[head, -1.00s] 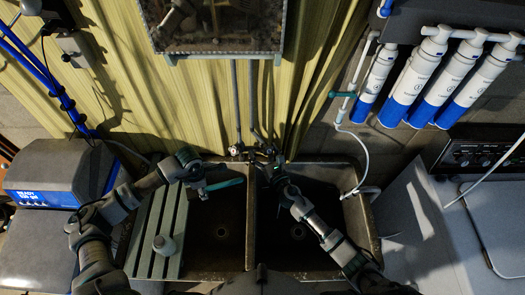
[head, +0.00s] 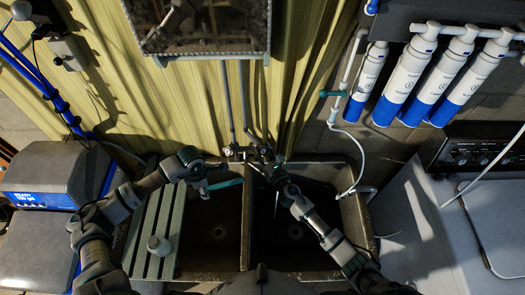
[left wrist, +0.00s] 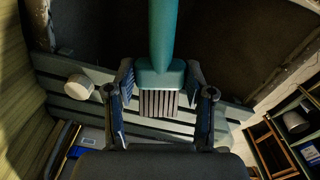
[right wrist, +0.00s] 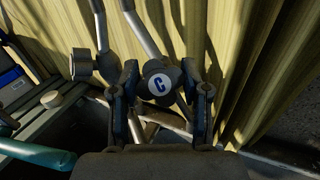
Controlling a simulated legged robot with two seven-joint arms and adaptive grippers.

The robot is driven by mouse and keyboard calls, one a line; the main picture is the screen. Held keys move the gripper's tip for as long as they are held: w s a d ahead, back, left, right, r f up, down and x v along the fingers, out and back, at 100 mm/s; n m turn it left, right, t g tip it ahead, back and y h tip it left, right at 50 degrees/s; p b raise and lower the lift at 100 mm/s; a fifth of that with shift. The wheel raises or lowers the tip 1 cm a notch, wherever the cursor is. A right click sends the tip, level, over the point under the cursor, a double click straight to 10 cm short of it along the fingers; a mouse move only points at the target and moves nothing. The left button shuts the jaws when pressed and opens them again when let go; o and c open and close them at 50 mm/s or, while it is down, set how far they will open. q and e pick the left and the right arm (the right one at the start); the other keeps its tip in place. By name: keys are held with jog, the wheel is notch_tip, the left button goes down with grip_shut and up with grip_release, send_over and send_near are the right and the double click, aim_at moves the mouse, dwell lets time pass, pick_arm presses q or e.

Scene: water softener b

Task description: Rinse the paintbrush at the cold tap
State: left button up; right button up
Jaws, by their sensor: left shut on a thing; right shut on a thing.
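The paintbrush has a teal handle (head: 225,184) that reaches out over the left basin in the head view. My left gripper (head: 200,183) is shut on it. In the left wrist view, the brush's wide teal head and grey bristles (left wrist: 159,103) sit between the fingers, with the handle pointing away. The cold tap's round knob, marked with a blue C (right wrist: 159,86), is between the fingers of my right gripper (right wrist: 161,95), which is shut on it. In the head view my right gripper (head: 276,174) hides the knob. I cannot tell whether water runs.
The double sink (head: 247,225) has a divider between its basins. A slatted grey-green board (head: 145,262) covers the left basin's left side, with a pale cylinder (head: 159,246) on it. White-and-blue filter canisters (head: 408,80) hang at the upper right. A striped curtain (head: 300,60) hangs behind.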

jog(key=shift+d+f, duration=0.2)
jog(key=m, duration=0.1)
jog(key=m+h, duration=0.1)
jog(key=m, duration=0.1)
jog(key=m+h, duration=0.1)
jog(key=shift+s+a+m+t+p, duration=0.15)
jog(key=shift+a+m+t+p, duration=0.15)
jog(key=shift+a+p, duration=0.05)
jog(key=o, duration=1.1)
jog(key=shift+d, duration=0.3)
jog(key=shift+o, duration=0.2)
jog(key=shift+s+r, duration=0.1)
jog(key=shift+r, duration=0.05)
jog(key=shift+s+d, duration=0.1)
jog(key=shift+s, duration=0.4)
jog(key=v, duration=1.1)
jog(key=shift+d, duration=0.15)
jog(key=shift+a, duration=0.3)
